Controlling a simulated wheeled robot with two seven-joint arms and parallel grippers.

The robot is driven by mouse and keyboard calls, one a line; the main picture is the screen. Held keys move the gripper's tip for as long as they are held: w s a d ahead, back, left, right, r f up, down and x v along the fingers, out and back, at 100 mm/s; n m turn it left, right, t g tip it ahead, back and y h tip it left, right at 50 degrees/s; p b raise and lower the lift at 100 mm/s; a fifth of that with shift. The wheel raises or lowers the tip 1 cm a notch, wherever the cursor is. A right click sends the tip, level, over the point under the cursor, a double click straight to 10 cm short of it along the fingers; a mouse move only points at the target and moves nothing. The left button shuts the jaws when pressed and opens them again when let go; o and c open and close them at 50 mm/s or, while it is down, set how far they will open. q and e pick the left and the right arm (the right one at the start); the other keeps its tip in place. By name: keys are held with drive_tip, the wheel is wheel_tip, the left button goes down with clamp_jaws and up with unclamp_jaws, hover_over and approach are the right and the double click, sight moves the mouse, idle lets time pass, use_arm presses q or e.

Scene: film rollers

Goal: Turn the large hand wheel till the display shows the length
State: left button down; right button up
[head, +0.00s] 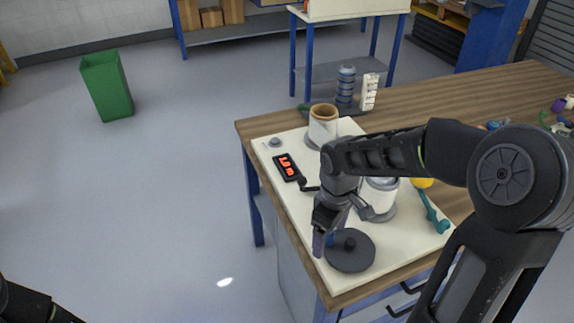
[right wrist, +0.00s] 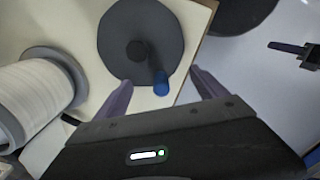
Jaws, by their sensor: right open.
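The large hand wheel (head: 352,256) is a dark grey disc lying flat at the near end of the cream board (head: 300,215). In the right wrist view the wheel (right wrist: 118,45) has a dark centre hub and a blue upright handle (right wrist: 160,82) near its rim. My right gripper (head: 330,232) is at the wheel. In its wrist view the purple fingers (right wrist: 162,85) are open, one on each side of the handle, with visible gaps. The display (head: 287,167) is a black panel with red digits, turned sideways and too small to read surely. My left gripper is out of view.
A white roll on a grey spool (head: 380,196) stands close behind my right gripper. A teal lever (head: 432,212) and a brown-rimmed roll (head: 323,125) are also on the board. A blue stack (head: 345,85) stands behind. The floor left of the table is open.

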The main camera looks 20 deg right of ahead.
drive_tip(key=shift+r+p, duration=2.8)
drive_tip(key=shift+r, duration=0.75)
